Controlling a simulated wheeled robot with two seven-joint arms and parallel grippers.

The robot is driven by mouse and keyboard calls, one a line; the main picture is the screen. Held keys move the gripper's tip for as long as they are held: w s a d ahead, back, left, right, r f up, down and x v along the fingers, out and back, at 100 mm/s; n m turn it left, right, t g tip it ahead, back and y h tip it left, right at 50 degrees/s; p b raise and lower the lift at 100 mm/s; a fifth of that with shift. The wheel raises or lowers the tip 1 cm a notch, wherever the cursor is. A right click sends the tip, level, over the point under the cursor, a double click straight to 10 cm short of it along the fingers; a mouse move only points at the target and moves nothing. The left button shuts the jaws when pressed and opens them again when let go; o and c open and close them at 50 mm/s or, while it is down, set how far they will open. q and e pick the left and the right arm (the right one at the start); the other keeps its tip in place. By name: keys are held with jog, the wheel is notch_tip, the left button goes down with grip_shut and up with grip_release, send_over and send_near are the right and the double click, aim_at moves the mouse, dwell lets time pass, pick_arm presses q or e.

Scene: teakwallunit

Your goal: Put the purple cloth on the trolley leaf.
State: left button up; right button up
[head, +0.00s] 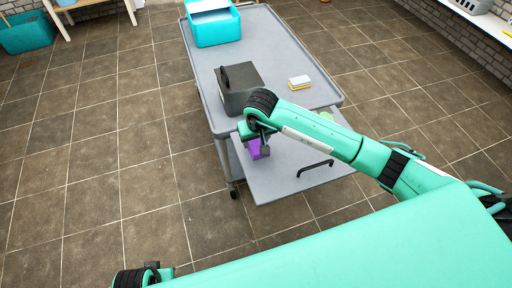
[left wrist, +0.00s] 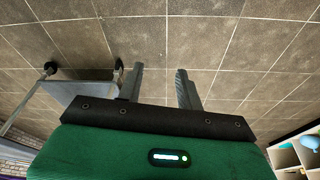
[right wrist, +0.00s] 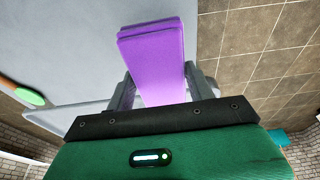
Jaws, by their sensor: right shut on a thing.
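The purple cloth (head: 254,149), folded into a flat pad, is held in my right gripper (head: 262,142). In the right wrist view the cloth (right wrist: 155,60) sits between the two fingers of my right gripper (right wrist: 152,85) and sticks out past them. It is over or close above the grey trolley leaf (head: 275,180) at the leaf's left side; I cannot tell whether it touches. The leaf has a black handle (head: 315,168) near its front edge. My left gripper (left wrist: 160,88) is open and empty over the floor.
The trolley top (head: 270,50) holds a dark grey box (head: 240,88), a yellow and white sponge (head: 299,82) and a teal bin (head: 213,27). A green round thing (right wrist: 28,96) lies on the leaf's right part, partly behind my arm in the head view. Tiled floor is clear at left.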

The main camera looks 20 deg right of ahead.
aim_at(256, 148)
jog(key=x, duration=0.2)
jog(key=s+x, duration=0.1)
jog(key=x, duration=0.1)
jog(key=shift+w+f, duration=0.1)
jog(key=shift+f, duration=0.3)
pick_arm(q)
jog(key=shift+r, duration=0.35)
jog(key=shift+f, duration=0.1)
pick_arm(e)
jog(key=shift+f, duration=0.2)
jog(key=o, duration=1)
pick_arm(q)
jog(key=shift+r, duration=0.25)
pick_arm(e)
jog(key=shift+o, duration=0.2)
pick_arm(q)
jog(key=shift+r, duration=0.1)
pick_arm(e)
jog(key=shift+r, duration=0.2)
jog(key=v, duration=1.1)
jog(key=shift+r, duration=0.25)
pick_arm(q)
jog(key=shift+x, duration=0.95)
pick_arm(e)
jog(key=shift+r, duration=0.25)
